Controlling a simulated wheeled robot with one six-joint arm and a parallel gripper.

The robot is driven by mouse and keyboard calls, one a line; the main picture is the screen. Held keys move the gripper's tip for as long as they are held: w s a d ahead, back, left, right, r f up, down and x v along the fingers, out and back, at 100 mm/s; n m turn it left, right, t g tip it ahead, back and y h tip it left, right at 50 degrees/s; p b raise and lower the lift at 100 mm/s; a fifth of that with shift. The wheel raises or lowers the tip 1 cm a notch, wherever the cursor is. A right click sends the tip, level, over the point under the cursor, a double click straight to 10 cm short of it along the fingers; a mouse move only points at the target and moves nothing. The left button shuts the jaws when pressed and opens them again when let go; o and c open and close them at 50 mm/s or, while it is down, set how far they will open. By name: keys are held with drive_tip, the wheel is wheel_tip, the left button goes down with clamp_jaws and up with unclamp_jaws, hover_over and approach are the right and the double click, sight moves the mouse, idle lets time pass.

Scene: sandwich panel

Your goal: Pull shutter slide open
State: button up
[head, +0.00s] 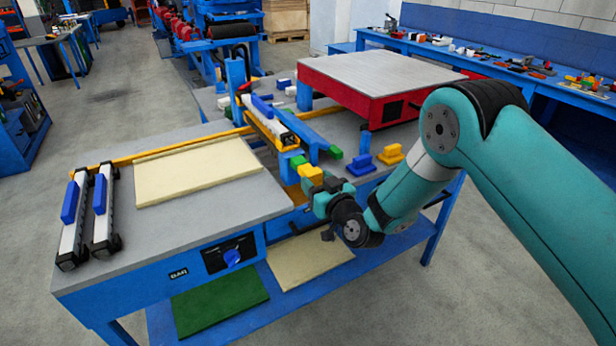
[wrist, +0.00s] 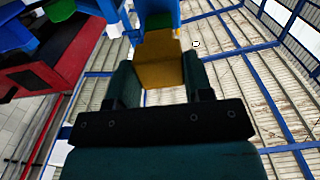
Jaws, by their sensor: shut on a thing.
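My gripper (head: 316,186) is at the front edge of the blue-framed workbench, near its middle. It is shut on a yellow block (head: 311,173), which looks like a handle. In the wrist view the yellow block (wrist: 160,62) sits between the two dark fingers, with a blue part just beyond it. A green block (head: 298,162) is just behind the yellow one, at the end of the long rail assembly (head: 268,125). No part is marked as the shutter slide, and the joint behind the yellow block is too small to make out.
A cream panel (head: 195,174) lies on the grey bench top, with two blue-handled bars (head: 103,215) to its left. Blue (head: 361,166) and yellow (head: 391,154) knobs stand right of my gripper. A red-sided table (head: 385,108) is behind. A lower shelf holds green (head: 220,300) and cream panels.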

drive_tip(key=shift+s+d+f+b, duration=0.1)
drive_tip(key=shift+s+d+b, duration=0.15)
drive_tip(key=shift+s+b, duration=0.35)
drive_tip(key=o, duration=0.8)
drive_tip(key=shift+w, duration=0.15)
drive_tip(key=shift+d+b, duration=0.1)
drive_tip(key=shift+b, duration=0.25)
drive_tip(key=shift+d+f+b, duration=0.1)
drive_tip(key=shift+b, duration=0.3)
drive_tip(key=shift+s+d+b, duration=0.2)
drive_tip(key=shift+s+b, duration=0.25)
drive_tip(key=shift+b, duration=0.3)
drive_tip(key=b+v, duration=0.7)
drive_tip(key=b, duration=0.4)
drive_tip(key=shift+s+d+r+b, duration=0.2)
drive_tip(key=shift+s+b, duration=0.15)
drive_tip(key=shift+b, duration=0.05)
